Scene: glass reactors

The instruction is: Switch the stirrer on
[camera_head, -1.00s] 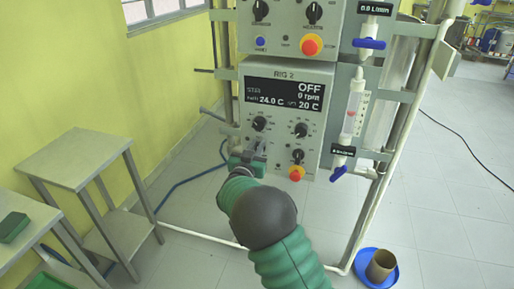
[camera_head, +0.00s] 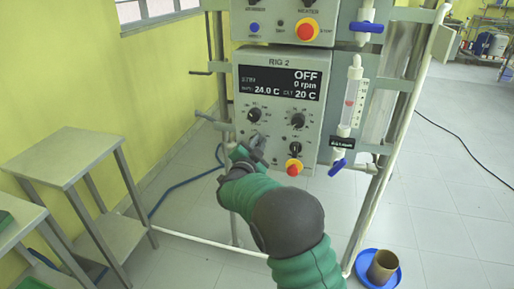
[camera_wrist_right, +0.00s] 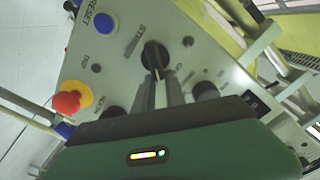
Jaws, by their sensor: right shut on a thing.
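The RIG 2 control box (camera_head: 279,108) hangs on the frame in the head view. Its display (camera_head: 281,82) reads OFF, 0 rpm, 24.0 C and 20 C. My right gripper (camera_head: 255,148) is at the lower left of its panel and hides part of it. In the right wrist view, my right gripper (camera_wrist_right: 160,78) is shut on a black stirrer knob (camera_wrist_right: 154,53), whose label is partly legible. The blue RESET button (camera_wrist_right: 104,23) and red stop button (camera_wrist_right: 67,102) are clear of the fingers. My left gripper is not in view.
Other knobs (camera_head: 298,120) and a red stop button (camera_head: 293,168) sit right of my gripper. A flowmeter (camera_head: 352,95) hangs beside the box. A metal table (camera_head: 65,155) stands left; a blue dish (camera_head: 362,268) with a brown cup lies on the floor.

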